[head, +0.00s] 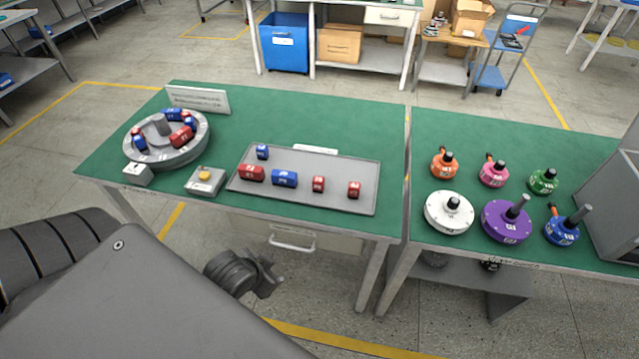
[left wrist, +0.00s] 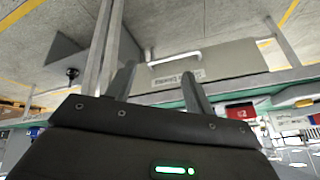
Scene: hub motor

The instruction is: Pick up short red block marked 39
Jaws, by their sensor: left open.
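Two short red blocks stand on the grey tray (head: 300,202) in the head view, one near its middle (head: 318,184) and one near its right end (head: 354,189). Their marks are too small to read, so I cannot tell which is 39. My left gripper (head: 266,277) is below and in front of the table's front edge, well away from both blocks. In the left wrist view its two fingers (left wrist: 160,85) are apart with nothing between them. A red block (left wrist: 240,111) with a white label shows beyond the right finger. My right gripper is not in view.
The tray also holds a long red block (head: 251,173), a long blue block (head: 285,178) and a short blue block (head: 262,152). A round grey holder (head: 166,157) with blocks and a yellow-button box (head: 205,181) stand left. Several coloured motors stand on the right table (head: 423,218).

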